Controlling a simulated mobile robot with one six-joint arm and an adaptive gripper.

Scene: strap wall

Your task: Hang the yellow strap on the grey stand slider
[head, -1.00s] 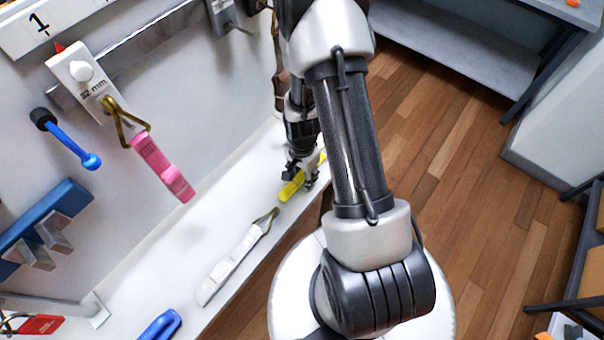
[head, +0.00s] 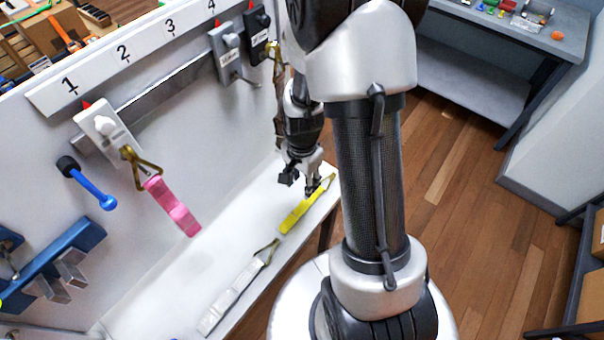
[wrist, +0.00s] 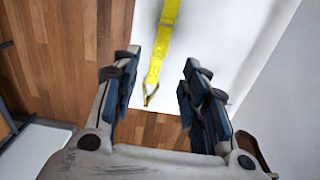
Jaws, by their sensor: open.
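The yellow strap (head: 300,216) lies flat near the far end of the white shelf, its buckle end toward the shelf edge; it also shows in the wrist view (wrist: 162,45). My gripper (head: 303,186) is open and empty just above the strap. In the wrist view my gripper (wrist: 160,80) has its fingers apart on both sides of the strap's line, touching nothing that I can see. A grey slider (head: 228,52) sits on the wall rail below the numbers 3 and 4, with no strap visible on it. Its label is too small to read.
A white slider (head: 103,128) holds a pink strap (head: 172,206). A black slider (head: 258,32) has a brass ring and brown strap, partly behind my arm. A white strap (head: 235,295) lies on the shelf (head: 180,275). A blue tool (head: 85,182) hangs at left.

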